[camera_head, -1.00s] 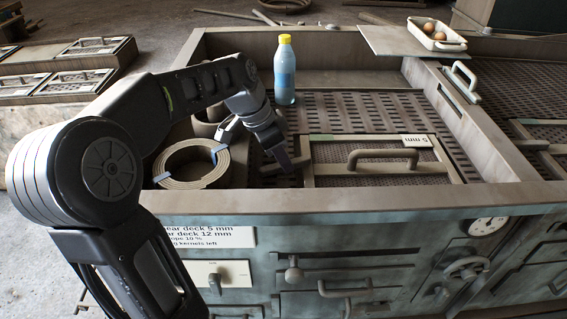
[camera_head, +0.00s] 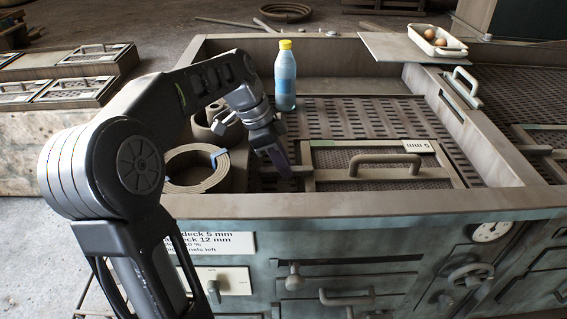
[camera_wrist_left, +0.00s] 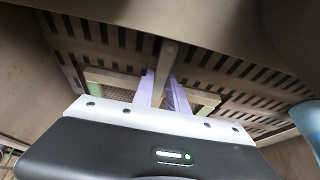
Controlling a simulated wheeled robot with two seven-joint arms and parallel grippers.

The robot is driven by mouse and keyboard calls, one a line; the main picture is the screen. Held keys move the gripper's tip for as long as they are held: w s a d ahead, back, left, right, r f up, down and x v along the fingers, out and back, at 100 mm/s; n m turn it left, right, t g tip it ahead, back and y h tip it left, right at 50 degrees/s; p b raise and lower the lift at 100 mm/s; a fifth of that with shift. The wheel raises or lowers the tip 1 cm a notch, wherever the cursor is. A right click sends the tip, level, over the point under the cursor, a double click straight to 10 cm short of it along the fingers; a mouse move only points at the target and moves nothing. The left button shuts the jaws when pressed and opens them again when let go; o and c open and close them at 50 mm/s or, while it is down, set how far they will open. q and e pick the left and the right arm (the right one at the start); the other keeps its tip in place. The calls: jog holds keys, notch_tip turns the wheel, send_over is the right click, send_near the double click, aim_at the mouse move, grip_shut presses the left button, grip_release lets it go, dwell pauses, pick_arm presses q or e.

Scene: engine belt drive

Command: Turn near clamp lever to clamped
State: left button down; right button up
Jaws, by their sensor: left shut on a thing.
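The near clamp lever (camera_head: 301,170) is a small grey bar at the left end of a framed screen panel labelled "5 mm" (camera_head: 391,160). My left gripper (camera_head: 281,168) reaches down to it from the left, with purple fingers. In the left wrist view the fingers (camera_wrist_left: 163,92) stand on both sides of the lever (camera_wrist_left: 168,56) and are shut on it. The panel's mesh shows behind them there. The gripper partly hides the lever in the head view. My right gripper is not in view.
The panel handle (camera_head: 385,160) stands up right of the lever. A coiled ring (camera_head: 197,182) lies left of my gripper. A blue bottle with a yellow cap (camera_head: 286,80) stands behind. The deck's wooden front rim (camera_head: 400,203) runs nearest. Slotted deck (camera_head: 350,115) is open behind the panel.

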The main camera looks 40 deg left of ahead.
aim_at(272, 168)
pick_arm(q)
jog(key=c, duration=1.3)
grip_release()
jog(key=v, duration=0.4)
jog(key=shift+r, duration=0.1)
jog(key=p+v, duration=0.1)
jog(key=v, duration=0.2)
jog(key=shift+w+p, duration=0.1)
jog(key=shift+p, duration=0.2)
jog(key=shift+s+a+r, duration=0.15)
jog(key=shift+s+r, duration=0.05)
jog(key=shift+r, duration=0.05)
